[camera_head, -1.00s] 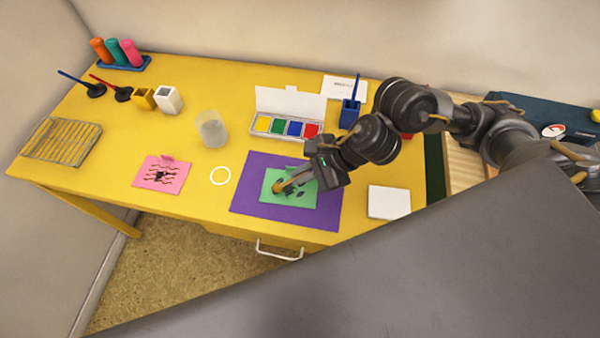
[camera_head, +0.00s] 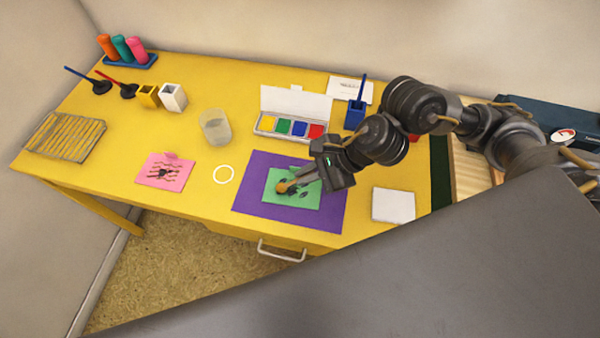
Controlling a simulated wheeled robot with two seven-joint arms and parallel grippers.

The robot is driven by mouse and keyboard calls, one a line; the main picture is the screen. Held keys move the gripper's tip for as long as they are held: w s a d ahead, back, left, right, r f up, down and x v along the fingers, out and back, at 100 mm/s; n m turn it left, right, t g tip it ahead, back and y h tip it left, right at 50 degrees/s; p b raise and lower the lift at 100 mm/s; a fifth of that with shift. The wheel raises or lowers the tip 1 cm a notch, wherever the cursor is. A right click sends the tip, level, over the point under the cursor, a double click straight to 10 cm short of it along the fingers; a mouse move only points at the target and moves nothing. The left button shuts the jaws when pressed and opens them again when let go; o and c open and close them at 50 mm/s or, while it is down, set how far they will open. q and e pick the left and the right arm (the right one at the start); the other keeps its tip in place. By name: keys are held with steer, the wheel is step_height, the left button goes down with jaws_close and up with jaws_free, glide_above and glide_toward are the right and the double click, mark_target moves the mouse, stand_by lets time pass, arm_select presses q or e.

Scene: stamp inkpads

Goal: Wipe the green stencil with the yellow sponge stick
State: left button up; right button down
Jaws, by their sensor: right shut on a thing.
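The green stencil (camera_head: 306,203) lies on a purple mat (camera_head: 250,205) near the desk's front edge, with dark cut-out shapes showing in it. My right gripper (camera_head: 303,181) is over the stencil's upper right part, shut on the yellow sponge stick (camera_head: 284,187). The stick is tilted, with its tip at the stencil's left-centre; I cannot tell whether the tip touches. The gripper and stick hide part of the stencil. My left gripper is out of view.
A paint box (camera_head: 290,127) stands behind the mat, and a blue holder (camera_head: 354,115) stands behind my right arm. A white pad (camera_head: 393,205) lies to the right of the mat.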

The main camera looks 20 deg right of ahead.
steer(key=shift+s+d+b, duration=0.3)
steer(key=shift+d, duration=0.2)
steer(key=shift+w+a, duration=0.1)
steer(key=shift+a, duration=0.05)
steer(key=shift+w+a, duration=0.25)
steer(key=shift+a, duration=0.2)
steer(key=shift+w+a, duration=0.1)
steer(key=shift+a, duration=0.05)
steer(key=shift+w+a, duration=0.15)
steer(key=shift+a, duration=0.2)
steer(key=shift+d, duration=0.1)
